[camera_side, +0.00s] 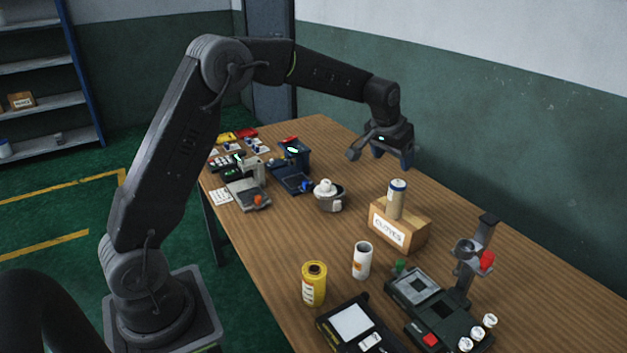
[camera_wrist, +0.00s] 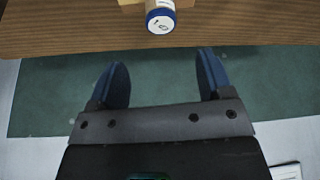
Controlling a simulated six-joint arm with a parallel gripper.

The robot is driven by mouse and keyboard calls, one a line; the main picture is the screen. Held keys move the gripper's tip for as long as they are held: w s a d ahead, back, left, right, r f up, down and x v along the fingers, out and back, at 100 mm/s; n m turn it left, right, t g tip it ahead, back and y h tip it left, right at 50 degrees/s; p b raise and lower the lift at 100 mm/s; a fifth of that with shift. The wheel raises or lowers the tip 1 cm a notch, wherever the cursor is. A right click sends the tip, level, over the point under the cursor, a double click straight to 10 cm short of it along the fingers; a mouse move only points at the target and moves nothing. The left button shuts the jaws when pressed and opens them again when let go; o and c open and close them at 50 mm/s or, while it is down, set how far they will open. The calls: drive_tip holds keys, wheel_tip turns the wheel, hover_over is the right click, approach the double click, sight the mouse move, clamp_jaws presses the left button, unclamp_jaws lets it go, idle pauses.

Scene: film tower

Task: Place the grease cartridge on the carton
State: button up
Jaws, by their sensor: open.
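A tan cylinder with a blue-rimmed white cap, which looks like the grease cartridge (camera_side: 397,200), stands upright on top of the carton (camera_side: 410,237), a brown box labelled GLOVES. In the wrist view the cartridge's cap (camera_wrist: 160,20) shows at the top edge, with a sliver of the carton (camera_wrist: 130,3) behind it. My gripper (camera_side: 392,158) is raised above the table's far side, behind and apart from the cartridge. Its two blue fingers (camera_wrist: 162,68) are spread with nothing between them.
A white cylinder (camera_side: 362,260) and a yellow canister (camera_side: 314,284) stand in front of the carton. Black devices (camera_side: 433,308) and a small stand with a red part (camera_side: 476,255) are at right. The table's far right strip is clear.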

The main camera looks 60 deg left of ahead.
drive_tip(key=s+d+r+m, duration=0.1)
drive_tip(key=s+d+r, duration=0.3)
drive_tip(key=s, duration=0.6)
drive_tip(key=s+d+r, duration=0.2)
drive_tip(key=s+r, duration=0.4)
drive_tip(key=s, duration=0.3)
drive_tip(key=s+d+f, duration=0.1)
drive_tip(key=s, duration=0.7)
drive_tip(key=s+d+f+m+t, duration=0.1)
drive_tip(key=s+d+f, duration=0.1)
drive_tip(key=s, duration=0.7)
drive_tip(key=shift+f+h, duration=0.2)
drive_tip(key=shift+h, duration=0.2)
